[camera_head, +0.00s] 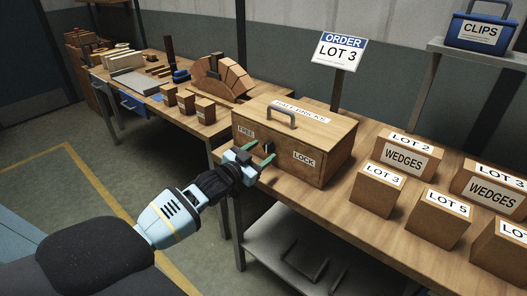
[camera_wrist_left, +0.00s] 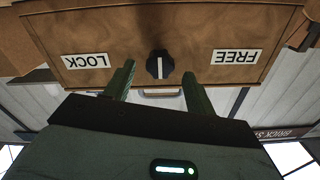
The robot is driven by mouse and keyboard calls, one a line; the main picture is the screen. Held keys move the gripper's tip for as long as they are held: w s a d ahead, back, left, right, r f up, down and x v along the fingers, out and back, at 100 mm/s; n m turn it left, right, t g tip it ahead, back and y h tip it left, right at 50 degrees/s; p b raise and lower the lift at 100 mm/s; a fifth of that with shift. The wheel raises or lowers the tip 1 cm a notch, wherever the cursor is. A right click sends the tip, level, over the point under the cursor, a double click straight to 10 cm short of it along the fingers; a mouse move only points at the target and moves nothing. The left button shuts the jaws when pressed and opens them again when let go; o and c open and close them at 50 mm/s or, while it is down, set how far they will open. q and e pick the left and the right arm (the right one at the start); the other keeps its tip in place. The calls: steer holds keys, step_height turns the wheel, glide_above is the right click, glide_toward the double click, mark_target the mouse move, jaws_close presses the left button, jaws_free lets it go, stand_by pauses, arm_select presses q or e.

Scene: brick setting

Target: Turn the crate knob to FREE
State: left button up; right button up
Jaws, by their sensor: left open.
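The wooden crate (camera_head: 290,165) stands on the workbench, with a FREE label (camera_head: 246,132) and a LOCK label (camera_head: 304,159) on its front face. A small black knob (camera_head: 269,147) sits between the labels. In the left wrist view, which is upside down, the knob (camera_wrist_left: 158,64) has a white line standing upright, toward neither label. My left gripper (camera_head: 260,153) is open in front of the knob, its green fingers one on each side in the wrist view. I cannot tell whether they touch it. My right gripper is not in view.
Labelled boxes (camera_head: 377,191) stand on the bench right of the crate. An ORDER LOT 3 sign (camera_head: 338,50) rises behind it. Small blocks (camera_head: 186,103) and a brick arch (camera_head: 222,77) are on the left. Floor (camera_head: 110,170) before the left bench is clear.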

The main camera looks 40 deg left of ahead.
arm_select(q)
steer(key=shift+w, duration=0.8)
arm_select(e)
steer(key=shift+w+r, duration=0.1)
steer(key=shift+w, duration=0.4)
arm_select(q)
steer(key=c, duration=1)
steer(key=shift+o, duration=0.2)
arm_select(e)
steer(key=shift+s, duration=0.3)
